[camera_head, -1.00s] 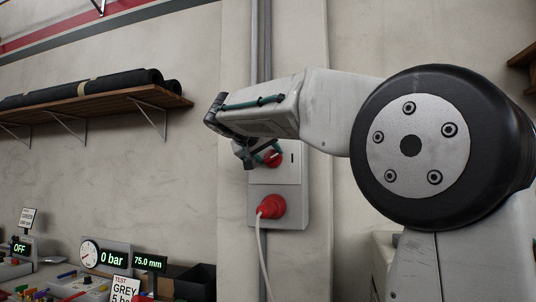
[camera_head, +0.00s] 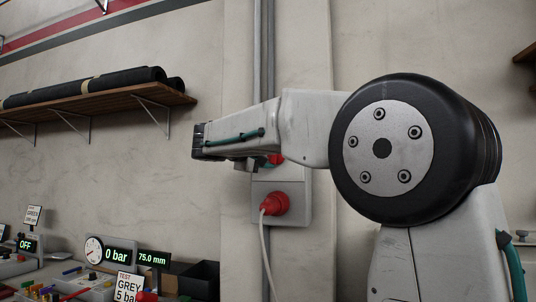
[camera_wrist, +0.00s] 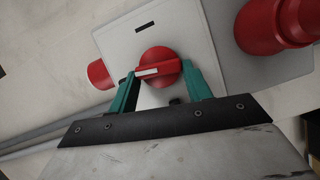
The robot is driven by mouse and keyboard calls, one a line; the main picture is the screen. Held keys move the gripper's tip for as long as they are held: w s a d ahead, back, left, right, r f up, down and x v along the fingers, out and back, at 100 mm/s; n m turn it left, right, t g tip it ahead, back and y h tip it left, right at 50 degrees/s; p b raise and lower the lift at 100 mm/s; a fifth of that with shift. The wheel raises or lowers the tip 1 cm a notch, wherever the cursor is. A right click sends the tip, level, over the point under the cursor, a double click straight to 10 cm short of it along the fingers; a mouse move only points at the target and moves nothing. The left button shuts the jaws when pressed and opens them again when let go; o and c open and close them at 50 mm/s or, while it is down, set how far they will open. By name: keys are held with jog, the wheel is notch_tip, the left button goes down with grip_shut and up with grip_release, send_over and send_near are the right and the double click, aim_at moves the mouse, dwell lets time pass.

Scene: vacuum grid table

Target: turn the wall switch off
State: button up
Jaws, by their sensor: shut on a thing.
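The wall switch is a red round knob (camera_wrist: 158,55) with a white-marked bar handle, on a light grey wall box (camera_wrist: 130,45). In the wrist view, the teal fingers of my gripper (camera_wrist: 159,74) stand on either side of the bar and are shut on it. The white mark points left, slightly tilted in that view. In the head view, only a bit of the red knob (camera_head: 275,158) shows behind my arm on the box (camera_head: 298,182). My fingers are mostly hidden there.
A red plug (camera_head: 274,204) with a white cable sits in the box's lower part, close to the knob. Grey conduits (camera_head: 262,45) run up the wall. A wooden shelf (camera_head: 110,108) with black rolls is at left, above a bench with gauges and displays.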

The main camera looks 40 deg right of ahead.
jog(key=shift+f+n+h, duration=0.2)
jog(key=shift+n+h, duration=0.2)
jog(key=shift+n, duration=0.3)
jog(key=o, duration=1)
jog(key=shift+a, duration=0.1)
jog(key=v, duration=0.7)
jog(key=shift+s+a, duration=0.2)
jog(key=shift+a, duration=0.1)
jog(key=shift+a, duration=0.1)
